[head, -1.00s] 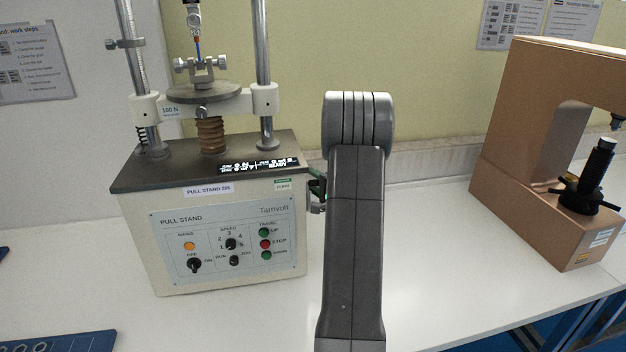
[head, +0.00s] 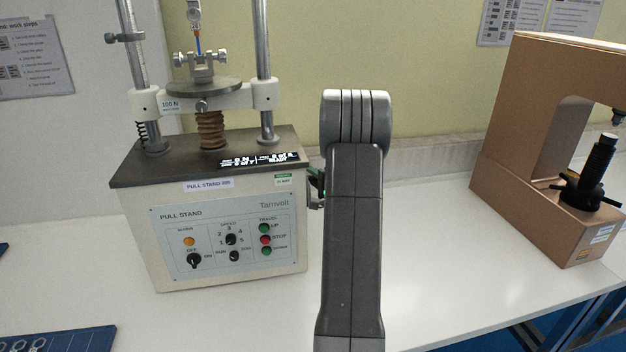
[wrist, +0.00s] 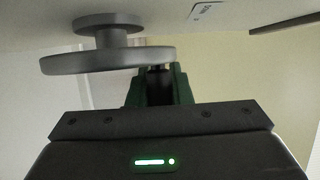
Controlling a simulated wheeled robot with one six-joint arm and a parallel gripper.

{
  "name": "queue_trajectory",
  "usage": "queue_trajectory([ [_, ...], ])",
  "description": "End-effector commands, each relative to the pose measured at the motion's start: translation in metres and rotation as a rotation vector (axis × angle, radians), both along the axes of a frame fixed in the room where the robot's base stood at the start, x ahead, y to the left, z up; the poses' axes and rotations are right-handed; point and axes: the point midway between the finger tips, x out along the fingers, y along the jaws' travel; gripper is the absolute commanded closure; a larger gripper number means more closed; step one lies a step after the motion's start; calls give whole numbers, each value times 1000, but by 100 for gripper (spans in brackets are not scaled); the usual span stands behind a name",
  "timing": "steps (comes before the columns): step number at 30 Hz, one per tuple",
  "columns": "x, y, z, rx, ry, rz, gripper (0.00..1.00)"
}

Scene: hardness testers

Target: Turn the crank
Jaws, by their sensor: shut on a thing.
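The pull stand (head: 230,197) stands on the bench at the left in the head view. The crank is at its right side, mostly hidden there behind my arm. In the wrist view the crank's grey wheel (wrist: 107,62) sits on a round hub against the pale housing. Its dark handle (wrist: 158,86) stands out from the wheel near its right end. My gripper (wrist: 160,72) has green fingers on both sides of this handle and is shut on it. In the head view only a bit of green finger shows beside my arm.
A copper-coloured tester (head: 520,125) with a black spindle stands at the right. A blue tray (head: 70,341) lies at the front left. The white bench (head: 440,240) between the stand and the tester is clear. A wall is close behind.

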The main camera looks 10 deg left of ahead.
Motion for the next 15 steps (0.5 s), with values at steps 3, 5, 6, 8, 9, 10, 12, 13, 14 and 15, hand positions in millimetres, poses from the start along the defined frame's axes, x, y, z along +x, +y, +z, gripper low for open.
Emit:
queue_trajectory([
  [3,-1,-1,-5,17,-44,0,100],
  [5,-2,-1,-6,28,-71,0,100],
  [6,-3,-1,-6,38,-93,1,100],
  [8,-4,-2,-5,51,-126,0,100],
  [9,-5,-2,-5,62,-150,1,100],
  [10,-5,-2,-5,68,-168,0,100],
  [12,-7,-3,-5,87,-212,-1,100],
  [13,-8,-3,-4,95,-230,0,100],
  [14,-8,-4,-4,103,-249,1,100],
  [15,-9,-4,-3,113,-274,1,100],
])
